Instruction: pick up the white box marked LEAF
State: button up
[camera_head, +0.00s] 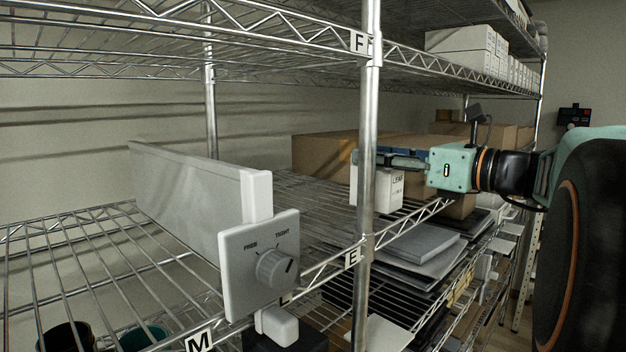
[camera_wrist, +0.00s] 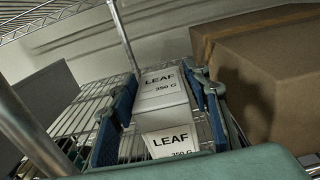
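The white box marked LEAF (camera_head: 384,191) stands on the middle wire shelf, just behind and right of the front post, which hides part of it. In the wrist view the box (camera_wrist: 160,110) shows two faces printed LEAF 350 G. My gripper (camera_head: 376,158) reaches in from the right at the height of the box's top. In the wrist view its blue-padded fingers (camera_wrist: 160,78) lie on either side of the box. They look open, with a gap on the left; contact on the right cannot be told.
A chrome post (camera_head: 367,120) stands close in front of the box. Cardboard boxes (camera_head: 322,152) stand behind it; one (camera_wrist: 270,80) is close right of my fingers. A grey panel with a FREE/TIGHT knob (camera_head: 275,268) stands at left. The upper shelf (camera_head: 300,40) hangs above.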

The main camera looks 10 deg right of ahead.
jog(key=c, duration=1)
jog(key=shift+c, duration=0.3)
jog(key=shift+r, duration=0.1)
